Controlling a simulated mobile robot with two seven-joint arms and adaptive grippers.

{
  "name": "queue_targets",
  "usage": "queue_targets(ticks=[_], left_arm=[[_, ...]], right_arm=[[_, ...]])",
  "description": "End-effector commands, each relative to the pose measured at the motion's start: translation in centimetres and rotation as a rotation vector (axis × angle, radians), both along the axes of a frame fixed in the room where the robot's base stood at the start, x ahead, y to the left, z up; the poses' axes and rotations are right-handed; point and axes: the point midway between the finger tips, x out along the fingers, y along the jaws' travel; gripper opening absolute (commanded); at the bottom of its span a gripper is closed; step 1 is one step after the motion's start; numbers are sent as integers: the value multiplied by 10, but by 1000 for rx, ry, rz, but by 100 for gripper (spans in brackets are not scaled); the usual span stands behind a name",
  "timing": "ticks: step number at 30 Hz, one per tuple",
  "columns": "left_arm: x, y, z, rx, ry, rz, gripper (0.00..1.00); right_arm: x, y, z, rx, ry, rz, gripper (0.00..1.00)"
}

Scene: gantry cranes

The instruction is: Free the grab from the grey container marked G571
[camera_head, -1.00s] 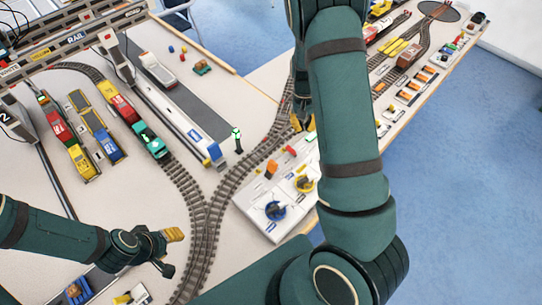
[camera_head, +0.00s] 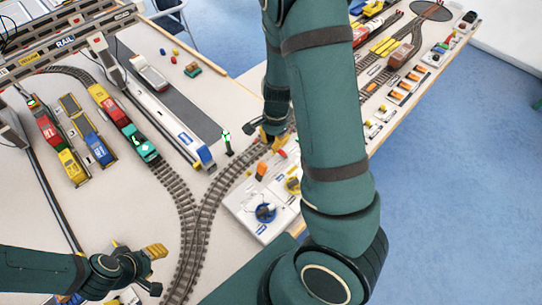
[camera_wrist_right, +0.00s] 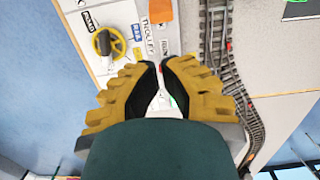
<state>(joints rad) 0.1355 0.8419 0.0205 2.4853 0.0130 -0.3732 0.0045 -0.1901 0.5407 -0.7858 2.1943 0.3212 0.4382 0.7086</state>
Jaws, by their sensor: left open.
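I cannot make out a grey container marked G571, or a grab, in these views. Gantry crane frames (camera_head: 65,42) with a RAIL sign stand at the upper left. My right gripper (camera_head: 270,138) is low over the far end of the white control panel (camera_head: 240,208). An orange lever (camera_head: 260,169) and a red one (camera_head: 282,153) are close by. My left gripper (camera_head: 153,262) is open and empty above the table's near side.
Red (camera_head: 47,130), yellow (camera_head: 70,166) and blue (camera_head: 98,149) loads stand on the left tracks, beside a teal locomotive (camera_head: 140,145). A blue dial (camera_head: 264,212) and a yellow dial (camera_head: 293,185) are on the panel. A green signal (camera_head: 227,142) stands nearby.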

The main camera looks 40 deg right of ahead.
Motion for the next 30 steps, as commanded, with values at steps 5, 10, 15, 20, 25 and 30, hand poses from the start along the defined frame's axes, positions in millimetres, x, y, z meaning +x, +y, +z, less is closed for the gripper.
queue_targets(ticks=[5, 10, 15, 20, 25, 30], left_arm=[[0, 0, -10, 2, 1, 0, 47], [0, -1, -23, 4, 2, 0, 47], [-2, -2, -32, 3, 7, -4, 47], [-4, -2, -36, 2, 11, -8, 47], [-5, -2, -37, 2, 12, -9, 47], [-5, -2, -36, 2, 12, -9, 47]], right_arm=[[-1, 1, -22, 1, 4, -1, 0], [-1, 4, -53, 1, 4, -1, 0], [-2, 6, -79, 2, 4, -1, 0], [-1, 7, -94, 1, 2, 0, 0], [-1, 8, -98, 0, 0, 1, 0], [-1, 8, -98, 0, 0, 1, 0]])
